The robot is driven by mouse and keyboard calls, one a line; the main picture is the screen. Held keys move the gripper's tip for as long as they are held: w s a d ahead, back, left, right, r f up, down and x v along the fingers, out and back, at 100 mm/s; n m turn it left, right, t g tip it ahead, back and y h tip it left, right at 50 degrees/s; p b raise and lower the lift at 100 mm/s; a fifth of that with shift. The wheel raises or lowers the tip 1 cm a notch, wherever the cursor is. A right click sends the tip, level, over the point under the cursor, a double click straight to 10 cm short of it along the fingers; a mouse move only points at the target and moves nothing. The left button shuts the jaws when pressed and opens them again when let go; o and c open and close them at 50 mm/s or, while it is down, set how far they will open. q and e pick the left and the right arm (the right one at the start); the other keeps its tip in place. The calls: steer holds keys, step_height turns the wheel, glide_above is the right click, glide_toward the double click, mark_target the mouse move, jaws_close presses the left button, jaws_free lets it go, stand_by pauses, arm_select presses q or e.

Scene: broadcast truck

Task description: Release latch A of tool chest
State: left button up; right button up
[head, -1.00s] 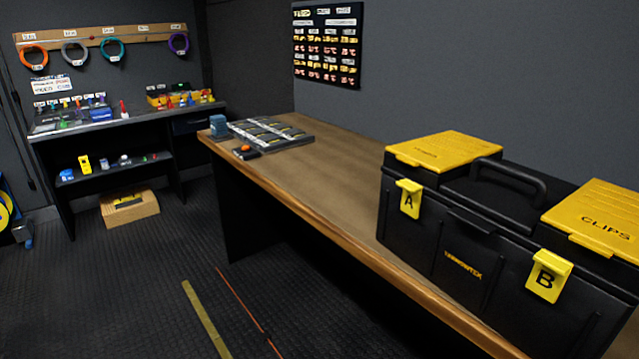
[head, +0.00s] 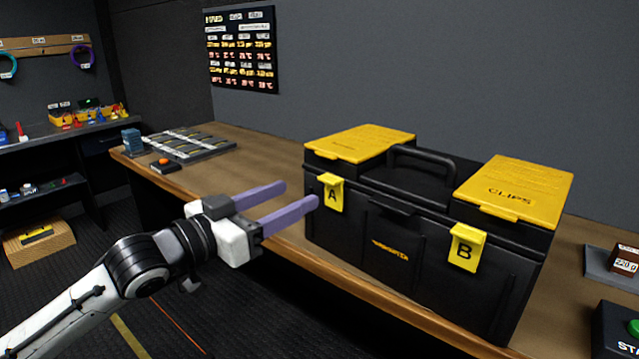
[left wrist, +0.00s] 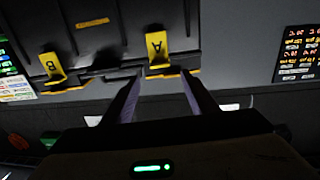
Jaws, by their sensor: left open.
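The black tool chest (head: 385,250) with yellow lids stands on the wooden bench. Its yellow latch A (head: 331,193) is on the front face, at the left, and latch B (head: 465,248) is at the right. In the left wrist view, latch A (left wrist: 157,47) appears just beyond the fingertips and latch B (left wrist: 52,66) is further left. My left gripper (head: 299,195) is open and empty, its purple fingers pointing at latch A, with the near fingertip close to its left side. I cannot tell whether it touches. In the wrist view the two fingers (left wrist: 162,78) are spread below latch A.
The wooden bench (head: 270,160) runs along the wall. A flat tray of dark items (head: 190,145) and a blue stack (head: 132,140) sit at its far left end. A box with a green button (head: 620,328) is at the right. Floor in front is open.

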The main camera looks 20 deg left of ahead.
mark_target(325, 182)
arm_select(q)
steer(key=x, duration=0.8)
steer(key=shift+d+p, duration=0.1)
steer(key=shift+p, duration=0.25)
steer(key=shift+f, duration=0.15)
jaws_close()
